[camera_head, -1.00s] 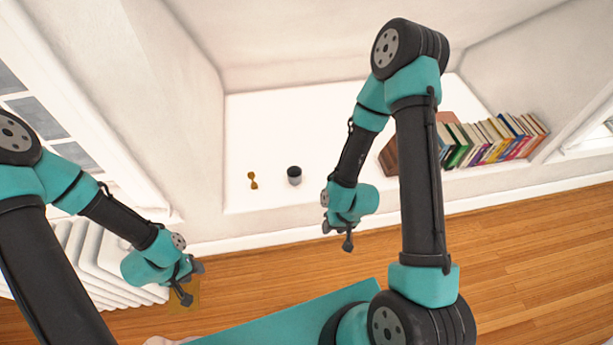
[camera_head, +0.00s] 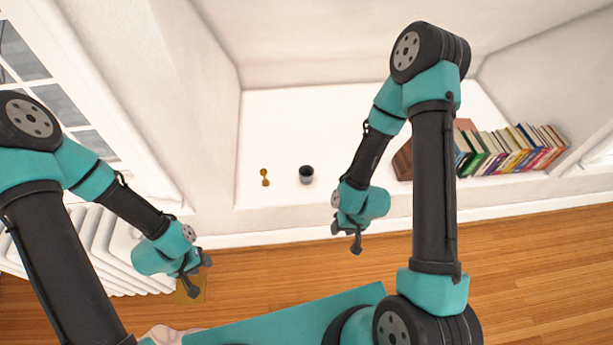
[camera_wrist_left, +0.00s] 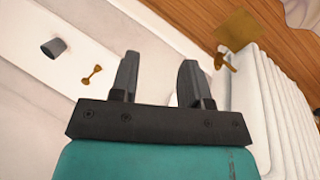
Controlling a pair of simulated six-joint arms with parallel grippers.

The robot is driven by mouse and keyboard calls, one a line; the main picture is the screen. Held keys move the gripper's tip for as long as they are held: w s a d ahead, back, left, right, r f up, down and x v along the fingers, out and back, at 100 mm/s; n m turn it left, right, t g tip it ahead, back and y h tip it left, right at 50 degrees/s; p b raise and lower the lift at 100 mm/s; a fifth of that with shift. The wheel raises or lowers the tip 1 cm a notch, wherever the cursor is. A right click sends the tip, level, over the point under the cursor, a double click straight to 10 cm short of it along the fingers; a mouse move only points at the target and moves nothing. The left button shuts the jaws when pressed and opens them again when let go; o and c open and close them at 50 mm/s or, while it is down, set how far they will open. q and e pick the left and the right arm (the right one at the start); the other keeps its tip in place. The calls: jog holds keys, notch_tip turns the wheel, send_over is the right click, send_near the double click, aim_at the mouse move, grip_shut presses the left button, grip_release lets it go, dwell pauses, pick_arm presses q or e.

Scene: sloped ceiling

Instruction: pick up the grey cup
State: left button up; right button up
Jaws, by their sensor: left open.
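The grey cup (camera_head: 306,175) stands on the white ledge (camera_head: 270,130), with a dark opening on top. It also shows in the left wrist view, as a grey cup (camera_wrist_left: 54,47) at the upper left. My left gripper (camera_head: 198,276) is at the lower left of the head view, off the ledge and apart from the cup. In the left wrist view its two fingers (camera_wrist_left: 158,82) are spread with nothing between them. My right gripper (camera_head: 350,238) hangs in front of the ledge, right of the cup; its jaw gap is not clear.
A small golden object (camera_head: 265,177) stands left of the cup. A row of books (camera_head: 510,148) stands on the ledge at the right. A brown-yellow panel (camera_wrist_left: 236,31) shows in the wrist view. The ledge behind the cup is clear.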

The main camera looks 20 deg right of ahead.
pick_arm(q)
jog(key=shift+o, duration=0.2)
jog(key=o, duration=1)
